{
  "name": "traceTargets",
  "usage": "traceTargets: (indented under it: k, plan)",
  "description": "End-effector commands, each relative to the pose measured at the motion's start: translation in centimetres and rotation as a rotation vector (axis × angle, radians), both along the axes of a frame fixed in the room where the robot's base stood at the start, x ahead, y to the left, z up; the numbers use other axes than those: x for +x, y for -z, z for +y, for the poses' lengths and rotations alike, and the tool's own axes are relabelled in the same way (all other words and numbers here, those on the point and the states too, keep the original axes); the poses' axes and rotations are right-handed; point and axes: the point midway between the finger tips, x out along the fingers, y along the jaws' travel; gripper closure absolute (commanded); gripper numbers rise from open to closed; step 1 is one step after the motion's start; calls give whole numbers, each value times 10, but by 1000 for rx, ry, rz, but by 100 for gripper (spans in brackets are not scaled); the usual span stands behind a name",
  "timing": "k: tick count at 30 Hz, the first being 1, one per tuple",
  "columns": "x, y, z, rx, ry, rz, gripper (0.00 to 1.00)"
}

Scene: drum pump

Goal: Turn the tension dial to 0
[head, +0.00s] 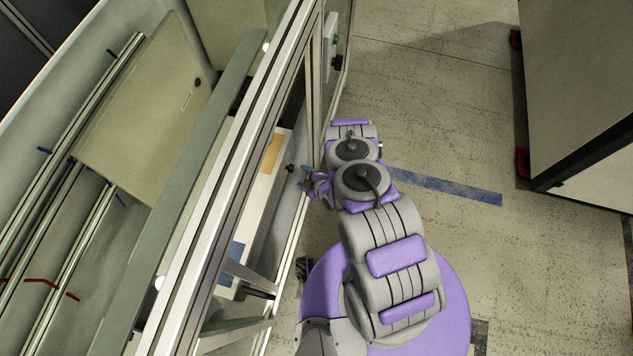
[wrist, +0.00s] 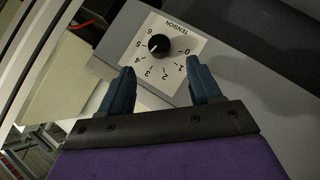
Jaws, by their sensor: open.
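The tension dial is a round black knob (wrist: 158,44) on a pale plate (wrist: 176,70) printed TENSION and numbered 0 to 6. The plate appears turned in the wrist view. A small light mark on the knob seems to face lower left, toward about 4 or 5, but it is too small to be sure. My gripper (wrist: 162,72) is open and empty. Its two blue fingers are apart, with the knob ahead of and between their tips, not touching as far as I can see. In the head view my gripper (head: 306,180) is close to a small dark knob (head: 290,168) on the machine.
A metal-framed machine (head: 250,130) with a beige panel (head: 150,105) runs along the left. Its frame post stands close to my arm. A large grey cabinet (head: 580,80) is at upper right. The concrete floor (head: 440,110) between them is clear, with a blue tape strip (head: 450,187).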

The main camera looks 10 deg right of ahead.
Motion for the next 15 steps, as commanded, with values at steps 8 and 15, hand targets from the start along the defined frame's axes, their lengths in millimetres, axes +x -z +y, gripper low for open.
traceTargets:
  k: [8,15]
  plan:
    - [-40,-35,-30,-1,5,2,37]
    - [-58,-47,-42,-1,1,2,37]
